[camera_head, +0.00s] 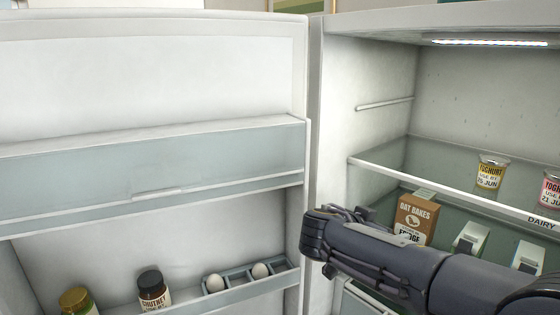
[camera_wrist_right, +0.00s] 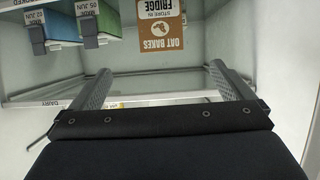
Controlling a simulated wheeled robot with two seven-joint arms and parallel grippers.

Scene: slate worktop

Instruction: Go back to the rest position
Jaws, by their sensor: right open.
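My right arm (camera_head: 400,262) comes in from the lower right in the head view, its wrist in front of the fridge opening near the door hinge. In the right wrist view, my right gripper (camera_wrist_right: 161,68) has its two fingers wide apart with nothing between them. A brown oat bakes box (camera_wrist_right: 162,28) shows beyond the fingertips, upside down in that view and apart from them. In the head view the box (camera_head: 415,217) stands on the shelf below the dairy shelf, its lower part hidden by my arm. My left gripper is in neither view.
The fridge door (camera_head: 150,65) stands open at left, with a chutney jar (camera_head: 153,293), another jar (camera_head: 76,301) and an egg holder (camera_head: 245,283). Yoghurt pots (camera_head: 490,172) stand on the dairy shelf (camera_head: 440,183). Cartons (camera_head: 470,240) stand right of the box.

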